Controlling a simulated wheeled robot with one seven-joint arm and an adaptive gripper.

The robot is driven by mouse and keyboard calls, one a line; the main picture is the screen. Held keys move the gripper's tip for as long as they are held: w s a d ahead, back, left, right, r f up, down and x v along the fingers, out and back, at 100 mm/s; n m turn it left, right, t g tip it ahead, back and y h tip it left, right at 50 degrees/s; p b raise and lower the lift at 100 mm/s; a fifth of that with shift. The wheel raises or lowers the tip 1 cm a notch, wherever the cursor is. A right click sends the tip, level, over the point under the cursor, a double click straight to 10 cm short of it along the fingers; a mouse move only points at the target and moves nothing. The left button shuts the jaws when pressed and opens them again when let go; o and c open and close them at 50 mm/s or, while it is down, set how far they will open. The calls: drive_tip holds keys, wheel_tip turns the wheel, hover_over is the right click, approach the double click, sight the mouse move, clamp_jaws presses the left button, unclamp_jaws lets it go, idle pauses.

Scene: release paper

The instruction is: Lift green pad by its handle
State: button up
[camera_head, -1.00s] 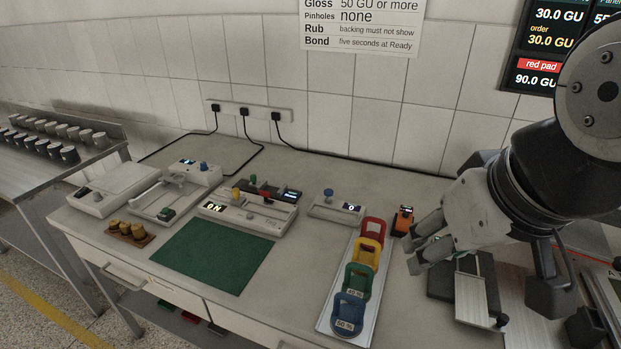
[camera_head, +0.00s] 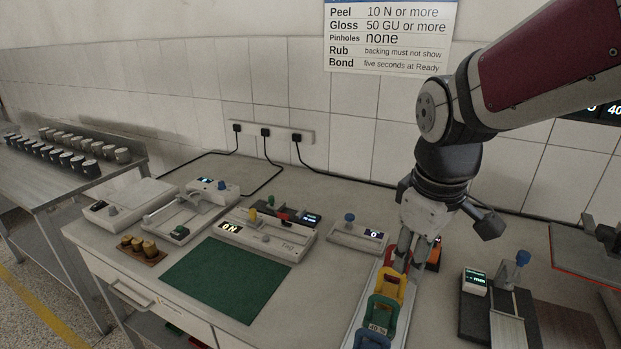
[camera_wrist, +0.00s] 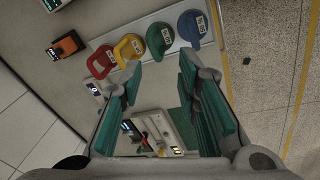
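The green pad (camera_head: 381,313) with its loop handle stands in a row of coloured pads on a pale tray (camera_head: 359,305), between the yellow pad (camera_head: 388,284) and the blue pad (camera_head: 371,341). My gripper (camera_head: 403,262) points down near the row's far end, by the red and yellow pads, and partly hides the red one. In the wrist view the green pad (camera_wrist: 159,41) lies beyond my gripper (camera_wrist: 160,76), whose fingers are wide apart with nothing between them. The red pad (camera_wrist: 100,62) shows there too.
An orange device (camera_head: 434,254) stands just right of my gripper. A small white device with a blue knob (camera_head: 357,235) is to its left. A green mat (camera_head: 226,279) lies flat at the left. A slide device (camera_head: 497,308) stands at the right.

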sight(386, 300)
drive_tip(key=w+f+n, duration=0.1)
drive_tip(key=w+f, duration=0.1)
drive_tip(key=f, duration=0.1)
drive_tip(key=w+f+n+g+b, duration=0.1)
drive_tip(key=w+f, duration=0.1)
drive_tip(key=f, duration=0.1)
drive_tip(key=w+f+n, duration=0.2)
drive_tip(key=w+f, duration=0.1)
drive_tip(key=shift+a+g+y+b, duration=0.1)
drive_tip(key=shift+g+y+b, duration=0.3)
wheel_tip(386, 300, down, 9)
drive_tip(key=shift+f+b, duration=0.15)
drive_tip(key=shift+b, duration=0.4)
drive_tip(key=f, duration=0.4)
drive_tip(key=shift+w+f+b, duration=0.25)
drive_tip(key=shift+f+b, duration=0.05)
drive_tip(key=shift+f, duration=0.1)
drive_tip(key=shift+c, duration=0.6)
clamp_jaws()
drive_tip(key=shift+r, duration=0.1)
